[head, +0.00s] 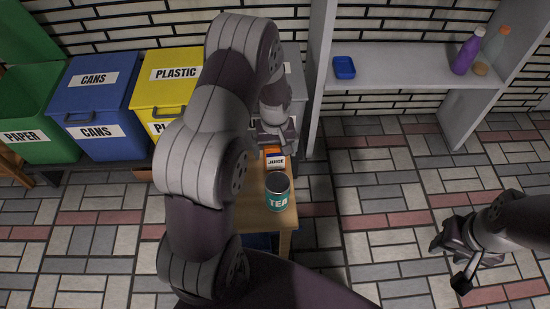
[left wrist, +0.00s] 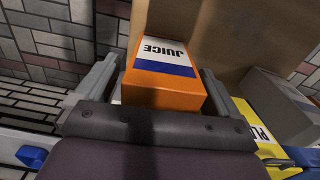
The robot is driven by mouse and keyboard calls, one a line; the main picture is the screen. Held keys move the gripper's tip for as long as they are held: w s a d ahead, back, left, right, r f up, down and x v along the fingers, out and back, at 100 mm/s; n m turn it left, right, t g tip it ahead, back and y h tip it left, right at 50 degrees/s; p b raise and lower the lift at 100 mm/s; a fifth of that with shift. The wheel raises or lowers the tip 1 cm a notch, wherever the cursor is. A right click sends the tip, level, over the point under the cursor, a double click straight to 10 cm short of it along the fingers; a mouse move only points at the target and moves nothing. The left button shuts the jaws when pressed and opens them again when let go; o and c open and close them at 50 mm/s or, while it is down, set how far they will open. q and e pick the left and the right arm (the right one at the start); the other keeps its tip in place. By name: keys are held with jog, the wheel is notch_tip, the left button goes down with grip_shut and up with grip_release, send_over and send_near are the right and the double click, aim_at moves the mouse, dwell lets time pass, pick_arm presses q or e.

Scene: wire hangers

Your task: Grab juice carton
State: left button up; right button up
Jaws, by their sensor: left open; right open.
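The juice carton (head: 275,161) is orange and white with a blue band and the word JUICE. It stands on a small wooden table (head: 251,207), behind the tea tin. My left gripper (head: 275,143) is at the carton, and my left arm hides part of the table. In the left wrist view the carton (left wrist: 163,75) lies between the two open fingers of my left gripper (left wrist: 158,90), one on each side; I cannot tell whether they touch it. My right gripper (head: 452,262) is open and empty over the floor at the right.
A teal tea tin (head: 278,192) stands on the table just in front of the carton. Green, blue (head: 95,105) and yellow (head: 165,85) bins stand at the left. A grey shelf (head: 405,66) holds a blue tray (head: 344,68) and bottles (head: 466,53). The floor at the right is clear.

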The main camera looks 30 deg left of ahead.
pick_arm(q)
jog(key=shift+f, duration=0.5)
jog(key=shift+r, duration=0.15)
jog(key=shift+c, duration=0.6)
jog(key=c, duration=0.9)
